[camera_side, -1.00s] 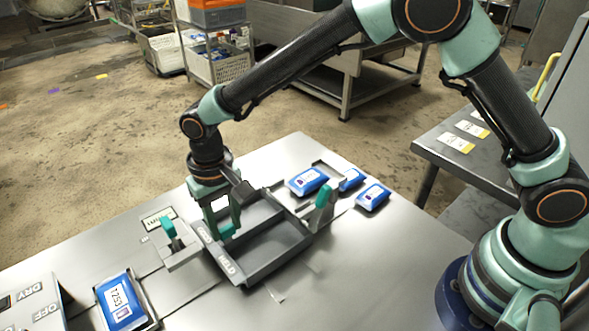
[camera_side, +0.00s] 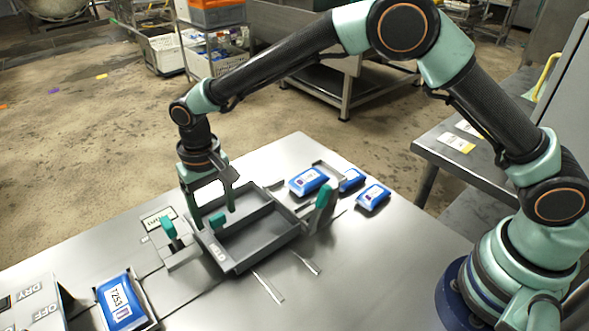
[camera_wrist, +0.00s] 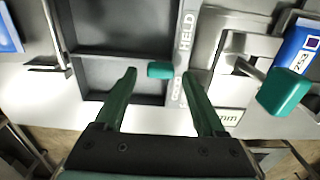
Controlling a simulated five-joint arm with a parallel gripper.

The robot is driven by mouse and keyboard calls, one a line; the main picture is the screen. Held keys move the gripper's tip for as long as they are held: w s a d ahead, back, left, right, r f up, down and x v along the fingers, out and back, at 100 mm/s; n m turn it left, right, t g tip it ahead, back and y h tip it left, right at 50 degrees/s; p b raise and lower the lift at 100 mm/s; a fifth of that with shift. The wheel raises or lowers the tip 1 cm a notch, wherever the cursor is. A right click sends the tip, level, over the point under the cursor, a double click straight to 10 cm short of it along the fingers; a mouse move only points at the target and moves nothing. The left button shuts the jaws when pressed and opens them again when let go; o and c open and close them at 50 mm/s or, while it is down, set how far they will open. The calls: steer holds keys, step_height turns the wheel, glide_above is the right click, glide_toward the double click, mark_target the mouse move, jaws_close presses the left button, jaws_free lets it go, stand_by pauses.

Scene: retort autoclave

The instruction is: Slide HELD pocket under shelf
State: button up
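A grey two-compartment tray (camera_side: 262,238) lies on the steel table; both compartments look empty. The wrist view shows its rim label HELD (camera_wrist: 187,32), with a second label partly hidden by my finger. A small teal knob (camera_side: 217,220) stands at the tray's labelled end and also shows in the wrist view (camera_wrist: 160,69). My gripper (camera_side: 213,220) is over that end, fingers apart. In the wrist view its fingertips (camera_wrist: 159,76) are either side of the knob, with gaps. I cannot tell which part is the shelf.
A bracket with a teal knob (camera_side: 168,228) stands left of the tray, and a teal handle (camera_side: 323,196) right of it. A blue pouch (camera_side: 121,301) lies at front left, several others (camera_side: 309,181) at back right. Pale rails (camera_side: 268,287) show on the table.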

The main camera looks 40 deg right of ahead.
step_height(320, 180, up, 12)
stand_by(0.6)
steer(key=s+d+r+t, duration=0.15)
steer(key=d+r, duration=0.25)
steer(key=d, duration=0.4)
steer(key=s+d+r+t, duration=0.1)
steer(key=s+d+r, duration=0.2)
steer(key=d+r, duration=0.35)
steer(key=s+d+f+t, duration=0.3)
steer(key=s+d+f, duration=0.1)
steer(key=s+d, duration=0.7)
steer(key=shift+d, duration=0.95)
